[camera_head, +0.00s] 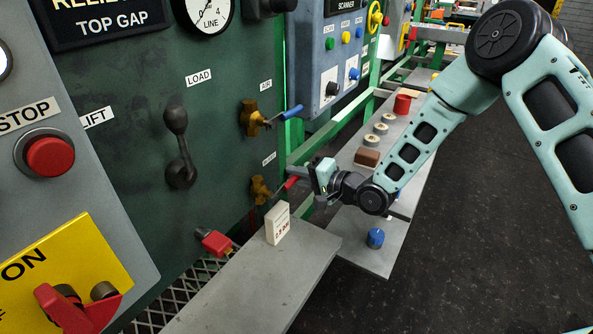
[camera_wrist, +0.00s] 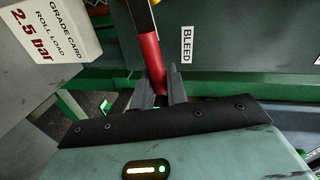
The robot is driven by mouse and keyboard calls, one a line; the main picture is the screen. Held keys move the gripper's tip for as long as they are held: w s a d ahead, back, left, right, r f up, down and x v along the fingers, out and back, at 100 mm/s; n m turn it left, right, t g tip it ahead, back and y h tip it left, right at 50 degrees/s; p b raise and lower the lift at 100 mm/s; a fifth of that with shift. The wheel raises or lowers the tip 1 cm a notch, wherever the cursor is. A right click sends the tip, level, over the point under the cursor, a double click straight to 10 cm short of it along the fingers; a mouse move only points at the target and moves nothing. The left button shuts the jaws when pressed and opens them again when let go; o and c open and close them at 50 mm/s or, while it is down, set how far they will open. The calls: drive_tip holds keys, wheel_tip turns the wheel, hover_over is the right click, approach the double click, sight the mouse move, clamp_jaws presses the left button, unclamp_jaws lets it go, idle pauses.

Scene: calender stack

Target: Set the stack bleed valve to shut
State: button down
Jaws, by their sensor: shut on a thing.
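The stack bleed valve (camera_head: 260,190) has a brass body on the green panel, under a small label that reads BLEED in the wrist view. Its red-sleeved lever (camera_head: 291,183) points right and slightly up from the body in the head view. My gripper (camera_head: 308,181) is at the lever's outer end. In the wrist view, the red lever (camera_wrist: 151,58) runs down between the two dark fingers of my gripper (camera_wrist: 159,88), which is shut on it. The lever's tip is hidden between the fingers.
A white grade card (camera_head: 278,224) reading 2.5 bar stands on the grey shelf (camera_head: 262,278) just below the valve. The air valve with a blue lever (camera_head: 290,113) is above. A red-handled fitting (camera_head: 216,242) sits lower left. A blue knob (camera_head: 376,237) rests on the lower shelf.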

drive_tip(key=shift+f+m, duration=0.7)
drive_tip(key=c, duration=1.4)
unclamp_jaws()
drive_tip(key=shift+f, duration=0.1)
drive_tip(key=shift+c, duration=0.2)
drive_tip(key=b+v, duration=0.1)
drive_tip(key=v, duration=1.6)
drive_tip(key=shift+d+r, duration=0.2)
drive_tip(key=shift+d, duration=0.2)
drive_tip(key=shift+w, duration=0.1)
drive_tip(key=shift+g, duration=0.3)
